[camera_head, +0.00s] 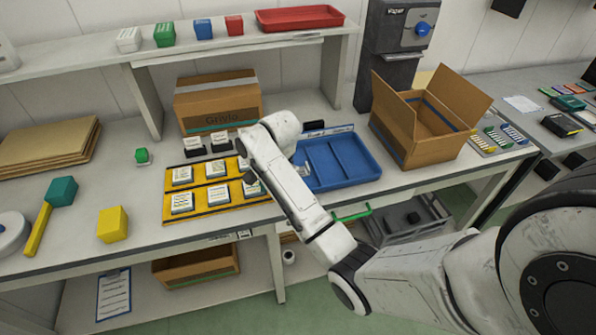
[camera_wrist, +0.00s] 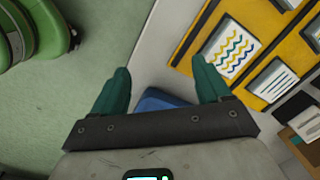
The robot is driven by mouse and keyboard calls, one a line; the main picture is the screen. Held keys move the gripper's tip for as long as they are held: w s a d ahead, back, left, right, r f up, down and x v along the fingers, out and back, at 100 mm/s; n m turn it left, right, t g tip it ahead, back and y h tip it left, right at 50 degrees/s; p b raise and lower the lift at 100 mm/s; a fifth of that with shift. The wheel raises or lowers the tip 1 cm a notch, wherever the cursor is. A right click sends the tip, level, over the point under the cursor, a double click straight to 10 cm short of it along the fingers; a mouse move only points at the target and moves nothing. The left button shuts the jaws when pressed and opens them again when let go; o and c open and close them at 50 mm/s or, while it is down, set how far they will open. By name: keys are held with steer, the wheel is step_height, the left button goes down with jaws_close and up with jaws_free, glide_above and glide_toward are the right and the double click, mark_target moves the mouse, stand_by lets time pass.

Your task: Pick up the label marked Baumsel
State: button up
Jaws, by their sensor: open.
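Several white labels with print lie in rows on a yellow board (camera_head: 200,190), among them a front-left label (camera_head: 181,202) and a back-left label (camera_head: 182,175). No name on them is readable, so I cannot tell which is Baumsel. In the wrist view, one label with wavy blue and yellow lines (camera_wrist: 228,50) and one with straight lines (camera_wrist: 272,79) lie on the yellow board, right of my gripper. My gripper (camera_wrist: 160,85) has its two green fingers wide apart with nothing between them. In the head view my arm hides part of the board's right side.
A blue tray (camera_head: 362,182) sits right of the board. An open cardboard box (camera_head: 432,148) stands farther right, a closed box (camera_head: 218,117) behind. Small white labels on black stands (camera_head: 195,152) are behind the board. A yellow block (camera_head: 112,224) stands left, with clear bench between.

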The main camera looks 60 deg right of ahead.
steer(key=s+d+r+m, duration=0.1)
steer(key=d+r+m, duration=0.3)
steer(key=d, duration=0.4)
steer(key=s+d+r+m, duration=0.1)
steer(key=d+r+m, duration=0.3)
steer(key=d, duration=0.4)
glide_above(307, 166)
steer(key=shift+g+h, duration=0.3)
steer(key=shift+g, duration=0.1)
step_height(307, 166, down, 4)
steer(key=shift+s+d+f, duration=0.1)
steer(key=shift+s+f, duration=0.05)
steer(key=shift+f, duration=0.05)
steer(key=shift+f+p, duration=0.35)
steer(key=shift+f, duration=2.75)
steer(key=c, duration=1.1)
steer(key=shift+r, duration=0.15)
